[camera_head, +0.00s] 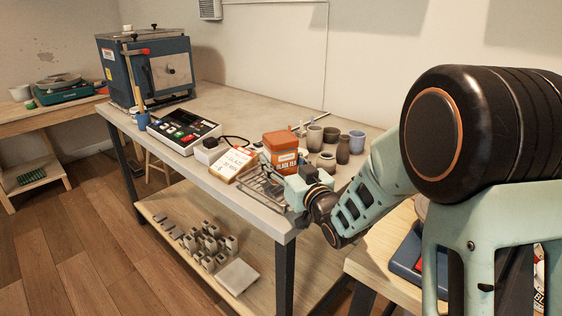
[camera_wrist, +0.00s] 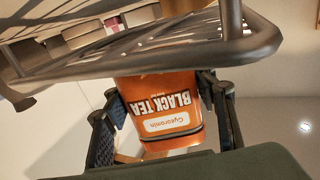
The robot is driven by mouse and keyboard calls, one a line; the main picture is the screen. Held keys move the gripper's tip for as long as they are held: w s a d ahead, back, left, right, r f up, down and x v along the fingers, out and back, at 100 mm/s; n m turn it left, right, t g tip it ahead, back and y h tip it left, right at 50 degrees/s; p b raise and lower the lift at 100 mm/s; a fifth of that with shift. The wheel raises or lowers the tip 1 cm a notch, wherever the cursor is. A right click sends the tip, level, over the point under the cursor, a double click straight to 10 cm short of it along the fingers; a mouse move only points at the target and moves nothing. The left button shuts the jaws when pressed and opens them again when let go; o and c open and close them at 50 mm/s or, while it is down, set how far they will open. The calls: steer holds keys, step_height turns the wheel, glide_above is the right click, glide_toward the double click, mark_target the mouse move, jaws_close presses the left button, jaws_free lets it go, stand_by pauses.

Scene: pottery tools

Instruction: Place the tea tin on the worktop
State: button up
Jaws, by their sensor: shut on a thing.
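The orange tea tin (camera_head: 281,143) with a white label and "BLACK TEA" lettering is upright over the worktop (camera_head: 212,168), at the wire rack near its front edge. My gripper (camera_head: 297,179) reaches in from the right and is shut on the tin. In the wrist view the tin (camera_wrist: 160,110) appears upside down between my two dark fingers, one on each side. The wire rack (camera_wrist: 150,55) crosses that view and hides the tin's lower end. I cannot tell whether the tin touches the rack or worktop.
The wire rack (camera_head: 262,186) lies beside a handwritten card (camera_head: 233,163). Several cups and a dark vase (camera_head: 343,150) stand behind the tin. A control box (camera_head: 184,131) and a blue kiln (camera_head: 150,72) are farther left. Bare worktop lies along the front left.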

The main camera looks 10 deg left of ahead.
steer(key=o, duration=1.4)
steer(key=shift+f, duration=0.1)
steer(key=shift+c, duration=0.2)
